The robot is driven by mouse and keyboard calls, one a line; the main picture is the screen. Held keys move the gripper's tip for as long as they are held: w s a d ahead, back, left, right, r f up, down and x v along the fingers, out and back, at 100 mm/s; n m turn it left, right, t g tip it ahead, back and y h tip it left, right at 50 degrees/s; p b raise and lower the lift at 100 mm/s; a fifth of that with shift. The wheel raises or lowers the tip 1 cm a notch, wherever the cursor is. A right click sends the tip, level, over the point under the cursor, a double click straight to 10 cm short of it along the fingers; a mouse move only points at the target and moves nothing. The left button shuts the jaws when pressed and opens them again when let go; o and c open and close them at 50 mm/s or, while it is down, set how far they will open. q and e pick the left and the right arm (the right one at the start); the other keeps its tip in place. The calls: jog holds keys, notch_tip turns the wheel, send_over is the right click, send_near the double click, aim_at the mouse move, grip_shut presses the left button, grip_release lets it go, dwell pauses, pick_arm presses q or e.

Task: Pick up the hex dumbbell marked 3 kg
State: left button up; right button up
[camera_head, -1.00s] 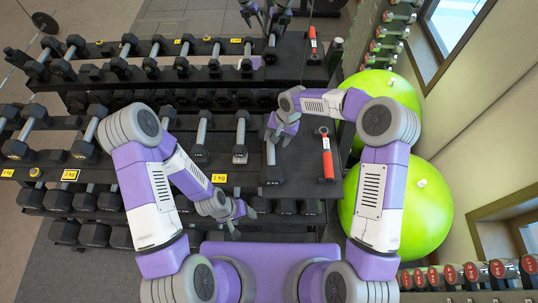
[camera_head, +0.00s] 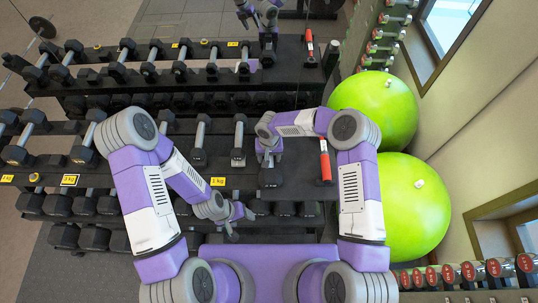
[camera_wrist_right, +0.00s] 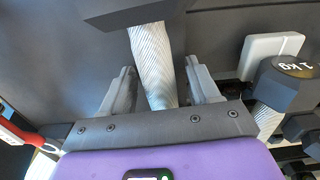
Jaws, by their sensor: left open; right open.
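A grey-handled hex dumbbell (camera_head: 270,178) lies on the rack's upper shelf, its near head towards me. My right gripper (camera_head: 268,152) is above its handle. In the right wrist view the handle (camera_wrist_right: 152,62) runs between the two open fingers of the right gripper (camera_wrist_right: 160,88), with a dark head at the top; no marking on it is readable. A neighbouring dumbbell (camera_wrist_right: 288,80) there reads 1 kg. My left gripper (camera_head: 234,215) is open and empty, low in front of the rack. I cannot make out a 3 kg mark with certainty.
More dumbbells stand left on the shelf, with small yellow weight labels (camera_head: 218,182) on its edge. A red-handled object (camera_head: 325,160) lies just right. Two green balls (camera_head: 403,208) stand right of the rack. A mirror behind reflects the rack and me.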

grip_shut()
dwell(0.3)
dwell(1.1)
jog(key=shift+w+a+r, duration=0.15)
jog(key=shift+w+r, duration=0.1)
